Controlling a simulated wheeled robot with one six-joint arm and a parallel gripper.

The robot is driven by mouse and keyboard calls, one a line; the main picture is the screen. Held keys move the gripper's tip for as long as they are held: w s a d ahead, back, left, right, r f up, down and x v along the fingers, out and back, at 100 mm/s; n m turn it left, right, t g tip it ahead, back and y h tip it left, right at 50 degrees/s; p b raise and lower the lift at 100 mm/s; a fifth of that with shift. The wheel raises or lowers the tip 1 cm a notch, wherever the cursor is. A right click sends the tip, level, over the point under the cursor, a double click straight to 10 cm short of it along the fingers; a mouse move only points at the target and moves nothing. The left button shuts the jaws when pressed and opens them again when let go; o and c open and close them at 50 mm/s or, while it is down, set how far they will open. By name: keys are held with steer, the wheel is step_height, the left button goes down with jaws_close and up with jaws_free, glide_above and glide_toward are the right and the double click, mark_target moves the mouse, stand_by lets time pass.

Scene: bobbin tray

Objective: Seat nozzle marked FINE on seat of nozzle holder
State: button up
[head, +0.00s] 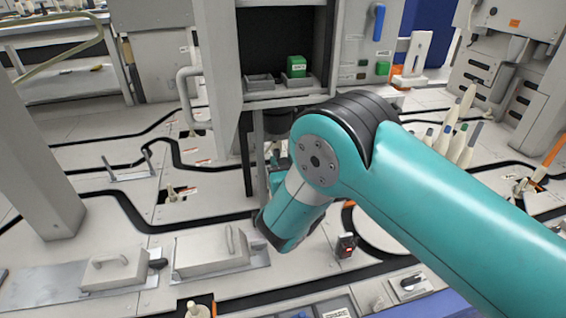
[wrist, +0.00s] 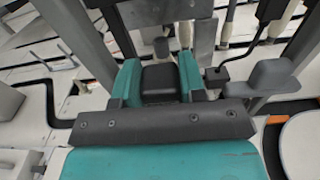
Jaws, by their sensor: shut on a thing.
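My gripper (wrist: 160,72) shows in the wrist view, its two teal fingers on either side of a dark block (wrist: 160,82). The gripper is shut on this block, and I see no marking on it. In the head view my arm hides most of the gripper, which is low in front of the cabinet. A green block (head: 296,66) with a small pale label stands inside the cabinet; the label is too small to read. A small dark piece with a red label (head: 346,246) stands on the table right of my arm. I cannot make out the word FINE or tell which part is the holder's seat.
The grey cabinet (head: 223,70) rises behind my gripper, its dark bay open, with small grey trays (head: 260,82) inside. Pale spindles (head: 466,140) stand at the right. Lidded boxes with handles (head: 210,252) sit front left. Black tracks cross the pale table.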

steer(key=shift+f, duration=0.4)
steer(key=o, duration=1)
steer(key=shift+s, duration=0.1)
